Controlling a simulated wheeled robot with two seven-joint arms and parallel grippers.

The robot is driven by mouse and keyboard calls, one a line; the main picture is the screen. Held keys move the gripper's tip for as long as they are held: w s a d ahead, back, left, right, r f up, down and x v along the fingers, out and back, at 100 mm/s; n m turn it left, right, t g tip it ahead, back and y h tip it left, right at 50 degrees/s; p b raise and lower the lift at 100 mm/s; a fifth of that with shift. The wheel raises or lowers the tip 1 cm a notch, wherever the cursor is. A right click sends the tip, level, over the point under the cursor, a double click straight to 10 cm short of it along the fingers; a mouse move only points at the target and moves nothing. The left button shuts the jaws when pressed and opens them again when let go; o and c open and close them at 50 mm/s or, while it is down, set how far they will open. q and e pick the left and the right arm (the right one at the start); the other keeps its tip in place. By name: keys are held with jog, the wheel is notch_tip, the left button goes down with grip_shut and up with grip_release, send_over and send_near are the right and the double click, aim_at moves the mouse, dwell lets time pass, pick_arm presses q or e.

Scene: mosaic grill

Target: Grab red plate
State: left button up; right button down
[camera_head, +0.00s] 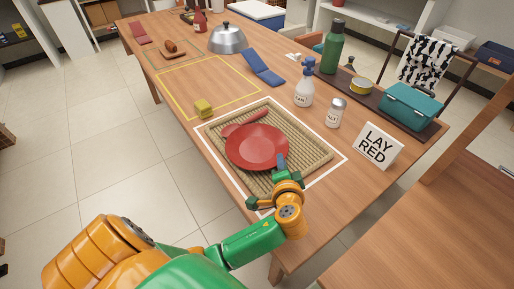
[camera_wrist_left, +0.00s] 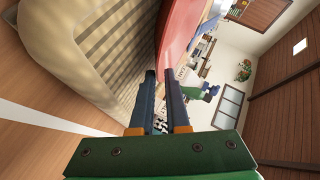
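The red plate (camera_head: 257,147) is round and sits over a woven tan mat (camera_head: 309,143) inside a white outline on the wooden table. My left gripper (camera_head: 281,163) is at the plate's right edge in the head view. In the left wrist view, the two dark fingers (camera_wrist_left: 160,78) are close together, with the edge of the red plate (camera_wrist_left: 178,28) between their tips. The gripper looks shut on the rim. The plate hides the middle of the mat. My right gripper is not in view.
A red item (camera_head: 244,123) lies on the mat behind the plate. A yellow sponge (camera_head: 204,107) is to the left. A spray bottle (camera_head: 304,92), a white shaker (camera_head: 335,113) and a "LAY RED" sign (camera_head: 377,147) stand to the right. The yellow-outlined area (camera_head: 196,82) is mostly clear.

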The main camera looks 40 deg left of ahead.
pick_arm(q)
jog(key=shift+x, duration=0.75)
grip_shut()
dwell(0.8)
